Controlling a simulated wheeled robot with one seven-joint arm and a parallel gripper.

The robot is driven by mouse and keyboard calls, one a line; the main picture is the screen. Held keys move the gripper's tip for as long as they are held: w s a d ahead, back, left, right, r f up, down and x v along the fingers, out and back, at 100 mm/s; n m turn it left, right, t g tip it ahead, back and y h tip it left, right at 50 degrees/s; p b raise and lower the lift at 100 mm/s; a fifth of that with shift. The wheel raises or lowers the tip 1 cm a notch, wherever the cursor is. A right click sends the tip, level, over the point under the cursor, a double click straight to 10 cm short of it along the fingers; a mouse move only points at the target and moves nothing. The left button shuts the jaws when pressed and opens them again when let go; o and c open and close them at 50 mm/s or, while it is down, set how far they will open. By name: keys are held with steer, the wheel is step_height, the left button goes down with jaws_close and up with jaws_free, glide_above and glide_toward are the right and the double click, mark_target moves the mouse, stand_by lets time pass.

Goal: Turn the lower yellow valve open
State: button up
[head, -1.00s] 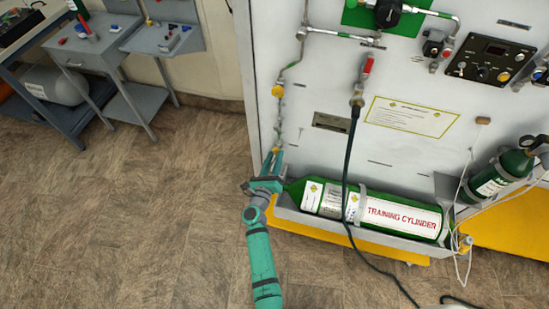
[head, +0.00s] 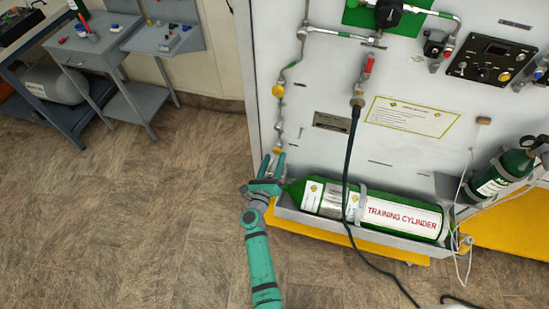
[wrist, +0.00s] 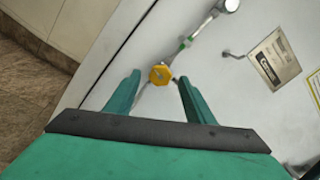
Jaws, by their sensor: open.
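The lower yellow valve (head: 277,150) is a small yellow knob on a thin pipe, low on the left part of the white panel. In the wrist view the yellow valve (wrist: 160,74) sits between the two teal fingertips. My gripper (head: 273,156) is just below it in the head view, with its fingers pointing up toward the panel. The fingers also show in the wrist view (wrist: 159,80), spread apart with a clear gap on each side of the knob. The upper yellow valve (head: 278,91) is higher on the same pipe.
A green training cylinder (head: 398,214) lies in a grey tray close to the right of my gripper. A dark hose (head: 348,180) hangs over it from a red-handled fitting (head: 368,66). The floor at left is open up to the grey carts (head: 95,55).

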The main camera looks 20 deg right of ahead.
steer(key=v, duration=0.9)
steer(key=shift+s+a, duration=0.15)
steer(key=shift+s, duration=0.1)
